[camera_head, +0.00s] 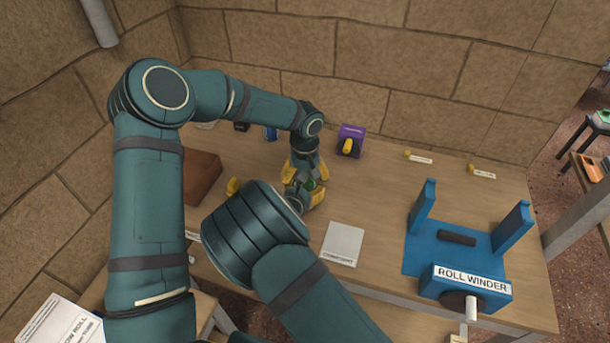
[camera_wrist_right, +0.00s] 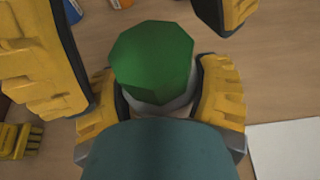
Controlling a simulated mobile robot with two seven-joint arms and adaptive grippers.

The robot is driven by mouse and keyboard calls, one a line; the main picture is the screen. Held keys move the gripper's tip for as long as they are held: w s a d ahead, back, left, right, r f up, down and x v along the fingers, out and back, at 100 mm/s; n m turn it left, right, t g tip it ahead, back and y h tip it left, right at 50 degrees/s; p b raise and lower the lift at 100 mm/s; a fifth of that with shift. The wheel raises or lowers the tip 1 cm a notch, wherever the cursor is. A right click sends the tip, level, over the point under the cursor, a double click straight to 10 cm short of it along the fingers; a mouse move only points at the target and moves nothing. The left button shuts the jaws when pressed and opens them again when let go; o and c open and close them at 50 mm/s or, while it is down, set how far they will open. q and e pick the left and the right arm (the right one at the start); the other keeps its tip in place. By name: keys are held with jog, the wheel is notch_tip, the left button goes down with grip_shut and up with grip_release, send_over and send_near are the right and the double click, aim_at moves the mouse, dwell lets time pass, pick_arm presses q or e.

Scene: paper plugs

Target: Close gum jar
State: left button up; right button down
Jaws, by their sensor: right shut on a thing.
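The gum jar (camera_wrist_right: 150,106) is pale and mostly hidden under a green, faceted lid (camera_wrist_right: 152,60). The lid is on the jar's top; I cannot tell whether it is fully seated. A bit of green also shows between the grippers in the head view (camera_head: 309,184). My right gripper (camera_head: 308,192) is shut on the jar, with a yellow finger on each side in the right wrist view. My left gripper (camera_head: 298,170) is close by; its yellow fingers are spread wide apart in the right wrist view, clear of the lid.
A white square sheet (camera_head: 343,243) lies right of the grippers, with the blue roll winder (camera_head: 460,245) farther right. A purple box (camera_head: 351,138) stands behind, near the wall. A brown block (camera_head: 200,175) lies left. The table between sheet and back wall is mostly clear.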

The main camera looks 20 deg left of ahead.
pick_arm(q)
jog(key=c, duration=1)
jog(key=m, duration=0.4)
jog(key=shift+c, duration=0.2)
jog(key=m, duration=0.5)
jog(key=shift+d+m, duration=0.1)
jog(key=shift+m, duration=0.3)
jog(key=o, duration=1.2)
jog(key=shift+r, duration=2.25)
